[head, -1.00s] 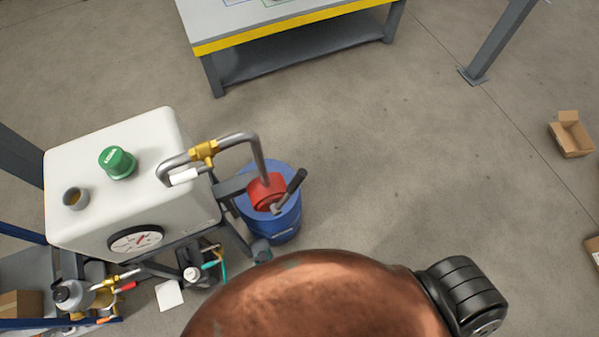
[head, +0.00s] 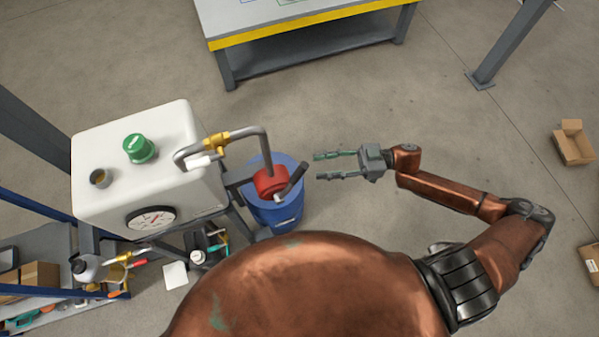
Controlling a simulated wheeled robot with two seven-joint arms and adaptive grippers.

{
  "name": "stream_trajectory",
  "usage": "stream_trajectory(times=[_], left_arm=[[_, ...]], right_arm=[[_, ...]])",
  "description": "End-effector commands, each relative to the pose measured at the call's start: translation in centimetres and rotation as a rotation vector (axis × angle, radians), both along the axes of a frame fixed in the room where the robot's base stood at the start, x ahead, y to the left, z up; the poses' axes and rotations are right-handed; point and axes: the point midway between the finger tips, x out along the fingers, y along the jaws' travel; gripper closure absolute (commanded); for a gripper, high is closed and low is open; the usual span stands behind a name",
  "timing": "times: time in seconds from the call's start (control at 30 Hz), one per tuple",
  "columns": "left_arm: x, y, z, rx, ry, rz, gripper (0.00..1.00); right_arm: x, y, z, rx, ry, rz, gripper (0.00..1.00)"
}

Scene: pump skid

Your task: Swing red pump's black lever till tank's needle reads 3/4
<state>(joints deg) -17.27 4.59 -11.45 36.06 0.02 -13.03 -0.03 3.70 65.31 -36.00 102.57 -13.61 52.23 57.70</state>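The red pump (head: 268,183) sits on a bracket to the right of the white tank (head: 150,180), above a blue drum. Its black lever (head: 293,177) tilts up and to the right from the pump. The tank's round gauge (head: 150,218) is on its front face with a red needle; the exact reading is too small to tell. My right gripper (head: 318,165) is open and empty, its two fingers pointing left toward the lever, with a small gap between fingertips and lever. My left gripper is not in view.
A blue drum (head: 275,215) stands under the pump. A yellow-edged workbench (head: 315,25) stands behind. Cardboard boxes (head: 572,145) lie at the right. Open floor surrounds my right arm.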

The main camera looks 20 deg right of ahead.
Motion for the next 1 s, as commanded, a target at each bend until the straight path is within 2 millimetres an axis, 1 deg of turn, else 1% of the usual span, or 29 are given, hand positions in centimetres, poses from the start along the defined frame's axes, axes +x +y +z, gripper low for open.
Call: stream_trajectory(times=[0.03, 0.1, 0.17, 0.27, 0.5, 0.6, 0.73, 1.0], left_arm=[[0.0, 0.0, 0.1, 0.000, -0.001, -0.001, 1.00], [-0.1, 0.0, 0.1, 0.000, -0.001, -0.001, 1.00], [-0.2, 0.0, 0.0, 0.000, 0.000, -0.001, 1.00], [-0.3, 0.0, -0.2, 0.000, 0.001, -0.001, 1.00], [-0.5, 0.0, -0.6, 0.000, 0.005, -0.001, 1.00], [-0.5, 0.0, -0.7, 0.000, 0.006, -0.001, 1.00], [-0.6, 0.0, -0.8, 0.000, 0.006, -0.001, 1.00], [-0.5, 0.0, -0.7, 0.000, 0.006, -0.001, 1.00]], right_arm=[[-0.9, 0.3, 1.0, 0.003, 0.005, 0.038, 0.64], [-1.6, 0.8, 1.6, 0.009, 0.013, 0.071, 0.64], [-1.9, 1.3, 1.8, 0.012, 0.016, 0.083, 0.64], [-1.7, 2.6, 1.8, 0.015, 0.015, 0.083, 0.64], [-1.1, 6.3, 1.7, 0.015, 0.015, 0.080, 0.64], [-0.8, 7.4, 1.7, 0.012, 0.014, 0.079, 0.64], [-0.7, 8.2, 1.7, 0.013, 0.015, 0.077, 0.64], [-0.7, 8.4, 1.7, 0.011, 0.014, 0.077, 0.64]])
